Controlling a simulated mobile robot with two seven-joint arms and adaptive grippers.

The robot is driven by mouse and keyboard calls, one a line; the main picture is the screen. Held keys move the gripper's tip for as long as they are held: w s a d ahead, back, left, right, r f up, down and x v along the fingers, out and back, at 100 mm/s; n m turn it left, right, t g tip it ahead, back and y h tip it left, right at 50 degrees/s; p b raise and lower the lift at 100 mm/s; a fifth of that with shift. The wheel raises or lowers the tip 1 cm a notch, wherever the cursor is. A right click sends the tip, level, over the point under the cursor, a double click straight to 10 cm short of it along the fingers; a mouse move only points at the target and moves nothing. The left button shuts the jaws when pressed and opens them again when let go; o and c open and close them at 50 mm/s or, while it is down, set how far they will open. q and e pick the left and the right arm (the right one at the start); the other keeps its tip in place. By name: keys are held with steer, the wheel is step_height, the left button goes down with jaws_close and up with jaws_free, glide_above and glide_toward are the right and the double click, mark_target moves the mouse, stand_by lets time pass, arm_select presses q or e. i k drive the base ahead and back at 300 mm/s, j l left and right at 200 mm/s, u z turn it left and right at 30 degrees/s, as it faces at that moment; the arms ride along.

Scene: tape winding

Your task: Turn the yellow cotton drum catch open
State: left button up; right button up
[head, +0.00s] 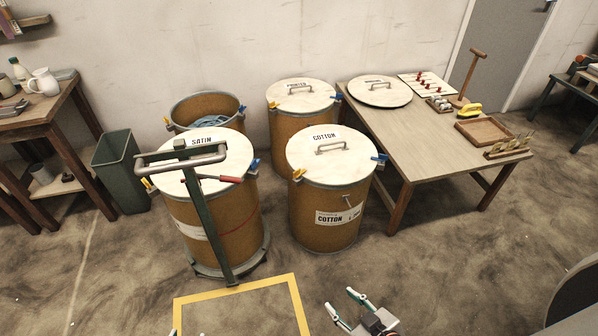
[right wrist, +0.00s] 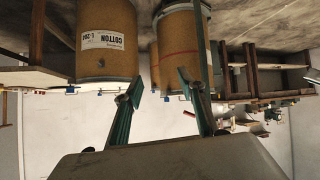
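The cotton drum (head: 318,218) is a tan barrel with a pale lid marked COTTON, standing on the floor at the middle of the head view. Its yellow catch (head: 299,174) sits at the left of the lid rim; a blue catch (head: 380,158) is at the right. The drum also shows upside down in the right wrist view (right wrist: 107,62); I cannot make out its yellow catch there. My right gripper (head: 342,300) is open and empty, in front of and apart from the drum. Its two spread fingers show in the right wrist view (right wrist: 160,78).
The satin drum (head: 183,206) stands close at the left, with a green-posted trolley (head: 214,228) before it. The printed drum (head: 290,125) and an open drum (head: 205,106) stand behind. A wooden table (head: 425,135) is at the right. Yellow floor tape (head: 240,288) marks clear floor in front.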

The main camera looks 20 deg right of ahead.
mark_target(298, 173)
steer(key=i+l+u, duration=0.1)
steer(key=l, duration=0.3)
steer(key=i+l+u, duration=0.1)
steer(key=i+l, duration=0.15)
steer(key=l, duration=0.2)
steer(key=i+l+u, duration=0.1)
steer(key=l, duration=0.35)
steer(key=i+l+u, duration=0.1)
steer(key=l, duration=0.35)
steer(key=i+l, duration=0.25)
steer(key=l, duration=0.2)
steer(key=i+l+u, duration=0.15)
steer(key=l, duration=0.3)
steer(key=l+u, duration=0.1)
steer(key=l, duration=0.4)
steer(key=i, duration=0.05)
